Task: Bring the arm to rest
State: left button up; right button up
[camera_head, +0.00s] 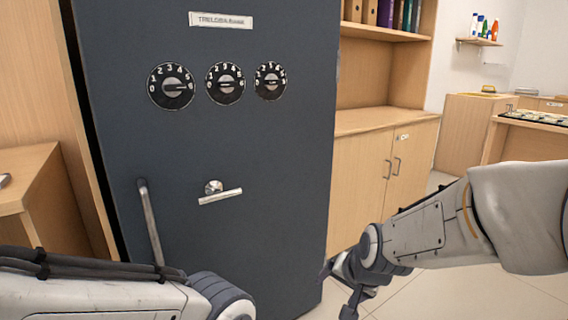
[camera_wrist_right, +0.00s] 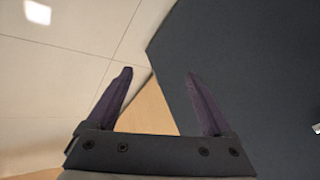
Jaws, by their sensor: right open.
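My right arm comes in from the right in the head view. Its gripper (camera_head: 338,290) hangs low in front of the safe's right edge. In the right wrist view the same gripper (camera_wrist_right: 158,80) has its two dark fingers spread apart, with nothing between them. My left arm shows only as links at the lower left, and its gripper is out of view. The dark safe (camera_head: 265,140) has three dials, a T-shaped handle (camera_head: 220,195) and a long bar handle (camera_head: 151,222). The safe door looks closed.
A wooden cabinet (camera_head: 375,165) with two doors stands right of the safe, with binders on the shelf above. A wooden desk (camera_head: 35,180) is at the left. A counter (camera_head: 535,122) with a tray is at the far right. Tiled floor lies open below it.

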jog(key=s+d+f+n+g+h, duration=0.1)
jog(key=s+d+f+n+g, duration=0.15)
jog(key=s+d, duration=0.2)
jog(key=s+d+f+n+g+h, duration=0.1)
jog(key=s+d+f+n, duration=0.25)
jog(key=s, duration=0.25)
jog(key=s+a+r+n+g+y+p, duration=0.1)
jog(key=s+a+r+n+g+p, duration=0.2)
jog(key=s+a+r+n+p, duration=0.75)
jog(key=s+a+r+m+p, duration=0.1)
jog(key=a+r+p, duration=0.1)
jog(key=r+p, duration=1.5)
jog(key=s+a+r+m+p, duration=0.1)
jog(key=a+r+m+p, duration=0.1)
jog(key=r+p, duration=1.5)
notch_tip(320, 180, up, 5)
jog(key=shift+s+f, duration=0.1)
jog(key=shift+s, duration=0.15)
